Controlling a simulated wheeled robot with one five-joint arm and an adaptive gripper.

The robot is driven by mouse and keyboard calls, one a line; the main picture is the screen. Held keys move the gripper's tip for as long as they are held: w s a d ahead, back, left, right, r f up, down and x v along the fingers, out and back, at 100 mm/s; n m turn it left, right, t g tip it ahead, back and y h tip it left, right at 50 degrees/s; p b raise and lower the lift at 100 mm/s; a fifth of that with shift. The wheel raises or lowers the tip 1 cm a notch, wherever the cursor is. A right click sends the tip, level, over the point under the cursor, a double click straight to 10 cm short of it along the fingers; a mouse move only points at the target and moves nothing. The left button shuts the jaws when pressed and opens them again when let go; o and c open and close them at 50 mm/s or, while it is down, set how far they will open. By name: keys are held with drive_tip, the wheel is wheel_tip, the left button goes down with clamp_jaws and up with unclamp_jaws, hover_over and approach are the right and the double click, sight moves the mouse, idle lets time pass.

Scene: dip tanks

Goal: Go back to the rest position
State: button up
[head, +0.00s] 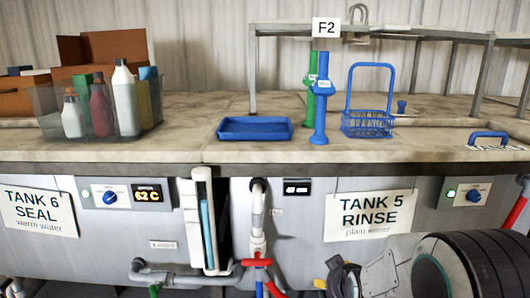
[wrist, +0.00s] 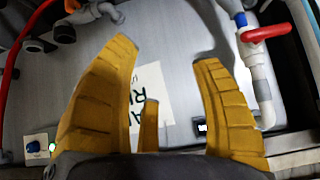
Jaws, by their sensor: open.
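My gripper (wrist: 165,52) shows large in the wrist view. Its yellow fingers are spread wide apart, with nothing between them. Behind them is the grey tank front with a white sign (wrist: 152,85), partly hidden by the fingers. In the head view my dark arm fills the lower right corner, low in front of the Tank 5 panel. The gripper's fingers cannot be made out clearly there.
The worktop holds a blue tray (head: 255,128), a blue wire basket (head: 367,123), blue and green upright tools, and a bin of bottles (head: 150,112). Pipes with a red valve handle (head: 256,262) stick out below, near my arm; the handle also shows in the wrist view (wrist: 266,33).

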drive_tip(key=s+r+g+p, duration=0.2)
drive_tip(key=s+r+p, duration=0.5)
drive_tip(key=s+r, duration=0.4)
drive_tip(key=s+r+g+p, duration=0.3)
drive_tip(key=s+r+p, duration=0.4)
drive_tip(key=s+r, duration=0.4)
drive_tip(key=s, duration=0.6)
drive_tip(key=shift+s+r+g, duration=0.2)
drive_tip(key=shift+s+g, duration=0.1)
